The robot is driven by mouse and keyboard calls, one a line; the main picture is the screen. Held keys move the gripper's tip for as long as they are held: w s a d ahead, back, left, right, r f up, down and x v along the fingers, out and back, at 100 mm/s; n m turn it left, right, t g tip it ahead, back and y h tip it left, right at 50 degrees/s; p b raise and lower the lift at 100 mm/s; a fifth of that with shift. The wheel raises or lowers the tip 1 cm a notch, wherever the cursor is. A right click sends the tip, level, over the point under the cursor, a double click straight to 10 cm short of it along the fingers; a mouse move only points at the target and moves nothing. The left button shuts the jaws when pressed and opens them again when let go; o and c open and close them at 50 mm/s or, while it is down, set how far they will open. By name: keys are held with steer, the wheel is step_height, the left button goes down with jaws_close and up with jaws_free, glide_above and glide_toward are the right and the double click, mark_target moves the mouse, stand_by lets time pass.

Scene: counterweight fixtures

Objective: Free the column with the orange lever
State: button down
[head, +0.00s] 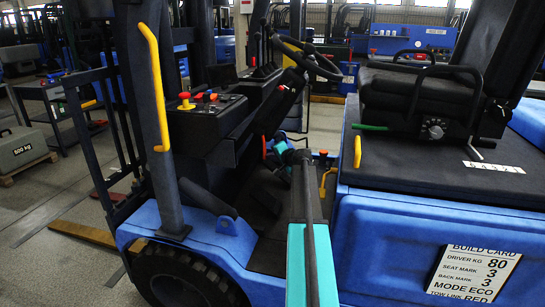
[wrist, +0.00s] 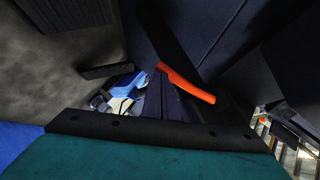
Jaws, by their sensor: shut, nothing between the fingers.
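The orange lever (wrist: 187,83) shows in the wrist view as a slanting bar against dark panels. My gripper (wrist: 159,78) is shut and empty, with its narrow fingers pointing up the picture. The fingertips are close to the lever's upper left end; I cannot tell whether they touch. In the head view the dark steering column rises from the footwell to the steering wheel (head: 306,58). There my arm reaches into the footwell, and the gripper is small and partly hidden among dark parts.
The seat (head: 415,92) and blue seat base (head: 400,235) stand right of my arm. A console (head: 205,115) with coloured knobs stands left, behind a post with a yellow handle (head: 154,85). A green lever (head: 370,127) is beside the seat. Footwell room is tight.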

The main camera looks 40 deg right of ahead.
steer(key=v, duration=1.3)
steer(key=shift+s+d+r, duration=0.1)
steer(key=shift+s+d, duration=0.1)
steer(key=shift+s, duration=0.05)
